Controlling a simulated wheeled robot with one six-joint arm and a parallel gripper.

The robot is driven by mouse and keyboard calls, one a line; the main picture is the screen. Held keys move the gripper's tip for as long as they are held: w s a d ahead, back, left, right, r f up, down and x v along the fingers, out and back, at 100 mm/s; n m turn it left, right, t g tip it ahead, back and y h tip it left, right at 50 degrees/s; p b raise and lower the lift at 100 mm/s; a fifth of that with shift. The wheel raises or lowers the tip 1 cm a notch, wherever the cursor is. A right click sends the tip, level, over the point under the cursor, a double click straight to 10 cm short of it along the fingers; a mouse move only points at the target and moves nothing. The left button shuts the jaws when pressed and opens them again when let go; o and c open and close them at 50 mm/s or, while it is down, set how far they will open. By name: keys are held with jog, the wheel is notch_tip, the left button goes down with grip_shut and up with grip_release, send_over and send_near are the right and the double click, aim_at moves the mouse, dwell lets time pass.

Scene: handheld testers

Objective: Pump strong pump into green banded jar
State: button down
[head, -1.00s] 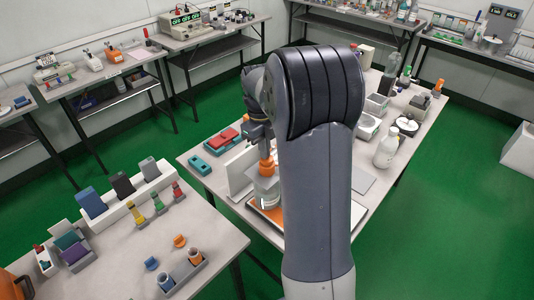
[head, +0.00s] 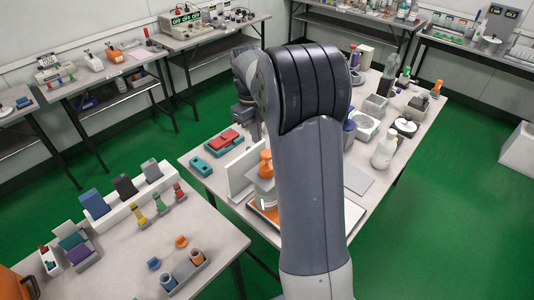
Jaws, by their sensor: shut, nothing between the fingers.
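A pump bottle with an orange head (head: 265,164) stands on a board with an orange surface and pale rim (head: 268,211), on the near part of the middle table. Its body is partly hidden by my arm. My gripper (head: 256,131) is shut and empty, above and behind the orange head and apart from it; my arm hides part of it. A bottle with a green top (head: 404,75) stands at the far right end of the table. I cannot make out a green band on any jar.
A white upright panel (head: 240,172) stands left of the orange pump. Red and teal cases (head: 224,140) lie beyond it. A white bottle (head: 384,150), a grey tray (head: 363,124) and a dark bottle (head: 386,82) crowd the table's right side. A flat grey plate (head: 357,178) lies nearer.

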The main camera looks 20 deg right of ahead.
notch_tip(320, 180, up, 7)
jog(key=shift+w, duration=0.35)
jog(key=shift+a+f, duration=0.1)
dwell(0.6)
send_over(264, 151)
jog(key=w+a, duration=0.1)
jog(key=w, duration=0.2)
notch_tip(264, 151, down, 4)
jog(key=s+p, duration=0.3)
jog(key=shift+d+p, duration=0.3)
jog(key=shift+d, duration=0.1)
notch_tip(264, 151, up, 3)
jog(key=p, duration=0.2)
jog(key=shift+w+f+p, duration=0.1)
jog(key=shift+p, duration=0.25)
jog(key=shift+f, duration=0.1)
